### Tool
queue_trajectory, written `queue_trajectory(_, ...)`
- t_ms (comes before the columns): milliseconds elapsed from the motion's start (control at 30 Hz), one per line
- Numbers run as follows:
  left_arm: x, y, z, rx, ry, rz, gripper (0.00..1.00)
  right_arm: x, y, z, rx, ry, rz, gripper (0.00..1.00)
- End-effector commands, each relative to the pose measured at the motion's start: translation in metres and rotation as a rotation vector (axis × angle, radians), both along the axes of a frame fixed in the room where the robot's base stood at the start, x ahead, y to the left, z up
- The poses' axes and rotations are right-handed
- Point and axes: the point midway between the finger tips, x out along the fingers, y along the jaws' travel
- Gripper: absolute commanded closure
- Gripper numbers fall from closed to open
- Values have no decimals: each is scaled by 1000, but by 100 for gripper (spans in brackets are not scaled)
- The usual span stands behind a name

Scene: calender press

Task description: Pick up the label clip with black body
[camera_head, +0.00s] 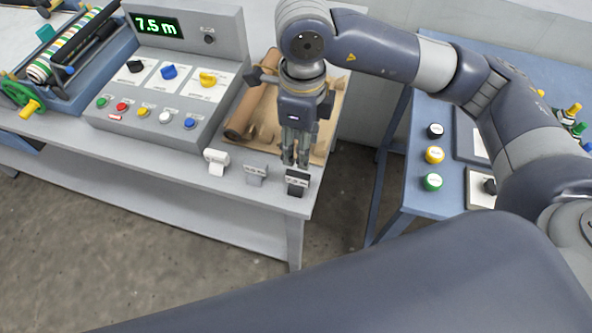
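Three small label clips stand in a row near the front right edge of the grey bench. The clip with the black body (297,183) is the rightmost one, close to the bench corner. A grey clip (256,174) stands to its left, and a white clip (216,161) is farther left. My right gripper (296,162) points down just above and behind the black clip. Its two fingers show a narrow gap with nothing seen between them. The fingertips appear clear of the clip, though the exact distance is hard to judge. My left gripper is out of view.
A control box (172,75) with a "7.5 m" display, knobs and coloured buttons stands left of the clips. Brown sheet material and a roll (246,108) lie behind them. A blue table (415,185) with buttons is at right, across a floor gap (345,195).

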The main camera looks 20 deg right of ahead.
Motion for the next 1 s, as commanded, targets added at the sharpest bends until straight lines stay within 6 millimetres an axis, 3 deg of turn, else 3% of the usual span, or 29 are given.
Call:
queue_trajectory(233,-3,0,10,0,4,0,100,-1,-1,-37,-6,5,-1,58)
queue_trajectory(433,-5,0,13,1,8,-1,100,-2,0,-54,-4,4,1,58)
queue_trajectory(733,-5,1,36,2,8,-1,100,-7,7,-93,-3,7,0,58)
queue_trajectory(1000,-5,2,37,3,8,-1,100,-6,7,-105,0,1,2,58)
